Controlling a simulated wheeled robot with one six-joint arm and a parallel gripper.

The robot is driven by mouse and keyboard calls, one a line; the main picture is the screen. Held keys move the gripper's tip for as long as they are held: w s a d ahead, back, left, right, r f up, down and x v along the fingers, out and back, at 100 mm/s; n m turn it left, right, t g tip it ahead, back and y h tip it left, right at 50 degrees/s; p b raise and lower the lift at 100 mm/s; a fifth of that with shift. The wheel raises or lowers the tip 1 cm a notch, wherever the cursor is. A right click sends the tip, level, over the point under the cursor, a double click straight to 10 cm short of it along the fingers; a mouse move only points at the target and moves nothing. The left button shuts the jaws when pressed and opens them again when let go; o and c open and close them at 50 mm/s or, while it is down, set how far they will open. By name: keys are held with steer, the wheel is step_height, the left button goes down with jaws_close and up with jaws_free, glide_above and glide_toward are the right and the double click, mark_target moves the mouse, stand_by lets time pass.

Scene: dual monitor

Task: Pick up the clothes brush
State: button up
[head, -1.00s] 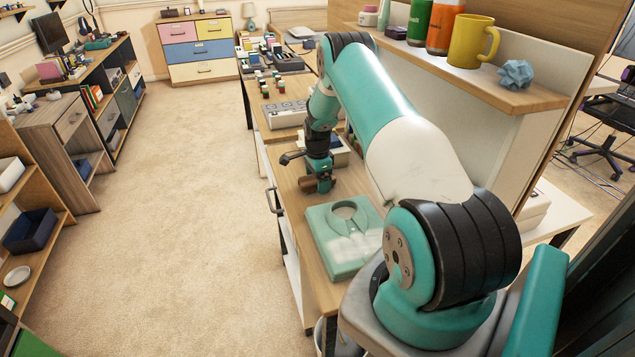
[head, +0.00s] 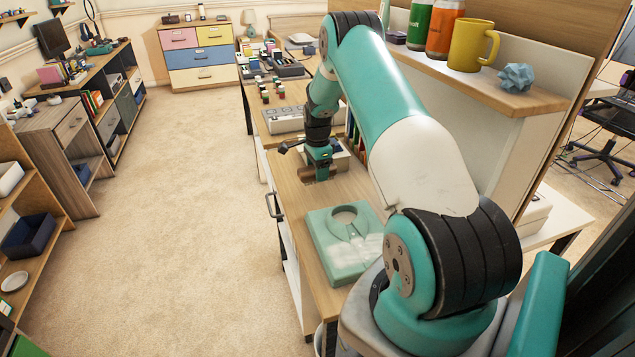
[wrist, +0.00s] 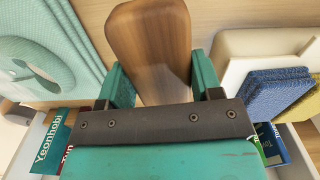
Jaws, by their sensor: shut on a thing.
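The clothes brush (wrist: 150,45) shows a smooth brown wooden surface in the wrist view. My gripper (wrist: 162,82) is shut on it, with one teal finger on each side. The gripper's dark crossbar hides the brush's near end. In the head view my gripper (head: 320,170) is over the wooden desk (head: 297,190), and only a small brown part of the brush (head: 308,179) shows beside it. I cannot tell from this view how far the brush is above the desk.
A folded pale green shirt (head: 325,250) lies on the desk nearer to me; it also shows in the wrist view (wrist: 35,45). A shelf (head: 525,100) at right holds a yellow mug (head: 466,45). Open floor lies left.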

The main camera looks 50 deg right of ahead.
step_height(320, 180, up, 15)
steer(key=b, duration=0.1)
steer(key=shift+f, duration=0.15)
